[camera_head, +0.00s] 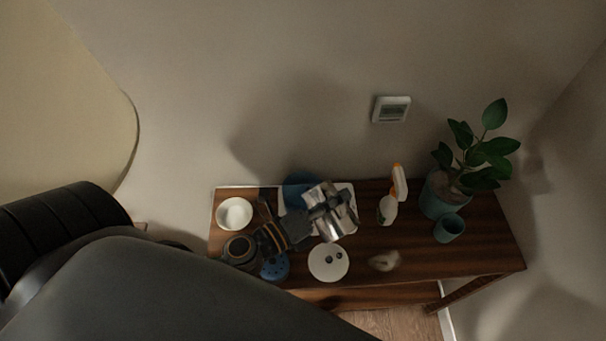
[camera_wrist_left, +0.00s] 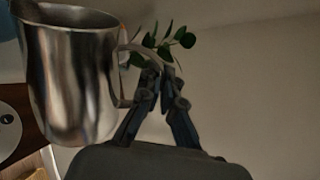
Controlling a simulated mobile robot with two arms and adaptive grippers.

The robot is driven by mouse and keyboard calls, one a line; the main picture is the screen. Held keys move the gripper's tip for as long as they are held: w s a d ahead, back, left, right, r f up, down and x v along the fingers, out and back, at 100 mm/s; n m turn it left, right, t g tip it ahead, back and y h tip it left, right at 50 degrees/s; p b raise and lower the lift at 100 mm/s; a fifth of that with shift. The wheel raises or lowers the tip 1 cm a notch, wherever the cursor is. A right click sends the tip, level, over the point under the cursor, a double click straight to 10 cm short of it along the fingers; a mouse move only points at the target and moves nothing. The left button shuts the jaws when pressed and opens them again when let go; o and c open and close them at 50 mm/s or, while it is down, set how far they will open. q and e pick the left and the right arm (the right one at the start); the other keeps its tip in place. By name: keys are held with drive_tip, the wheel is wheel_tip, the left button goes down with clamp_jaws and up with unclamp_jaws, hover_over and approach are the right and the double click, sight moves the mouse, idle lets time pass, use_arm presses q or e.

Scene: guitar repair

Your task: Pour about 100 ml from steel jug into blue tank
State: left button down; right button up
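The steel jug (camera_head: 332,212) is held above the table's back middle. It fills the left of the left wrist view (camera_wrist_left: 75,85), its rim at the top. My left gripper (camera_head: 303,227) has its fingers (camera_wrist_left: 150,88) closed around the jug's handle. The blue tank (camera_head: 297,188) is behind and left of the jug in the head view, partly hidden by it. A strip of blue shows at the upper left edge of the wrist view. The jug's contents and any stream are not visible. My right gripper is not in view.
A white bowl (camera_head: 234,213) stands at the table's left. A blue perforated item (camera_head: 275,267) and a white round thing with dark holes (camera_head: 328,262) are in front. A spray bottle (camera_head: 388,209), teal cup (camera_head: 449,228) and potted plant (camera_head: 440,197) stand to the right.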

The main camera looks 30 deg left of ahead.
sight(341, 210)
use_arm(q)
drive_tip(key=shift+w+a+n, duration=0.1)
drive_tip(key=shift+a+n, duration=0.1)
drive_tip(key=shift+n, duration=0.1)
idle(0.6)
drive_tip(key=shift+w+a+n+p, duration=0.2)
drive_tip(key=shift+a+n+p, duration=0.2)
drive_tip(key=shift+p, duration=0.1)
idle(1.0)
drive_tip(key=shift+d, duration=0.1)
drive_tip(key=d+f+m+b, duration=0.1)
drive_tip(key=b, duration=0.1)
drive_tip(key=s+d+f+m+b, duration=0.1)
drive_tip(key=m+b, duration=0.1)
drive_tip(key=b, duration=0.1)
drive_tip(key=shift+s+d+f, duration=0.2)
drive_tip(key=shift+d+f, duration=0.05)
drive_tip(key=shift+f, duration=0.1)
drive_tip(key=shift+d+r+m, duration=0.35)
drive_tip(key=shift+r+m, duration=0.1)
drive_tip(key=shift+m, duration=0.15)
drive_tip(key=shift+s+d+f+m+b, duration=0.2)
drive_tip(key=shift+d+f+m+b, duration=0.05)
drive_tip(key=shift+f+m+b, duration=0.25)
drive_tip(key=shift+r, duration=0.15)
idle(0.4)
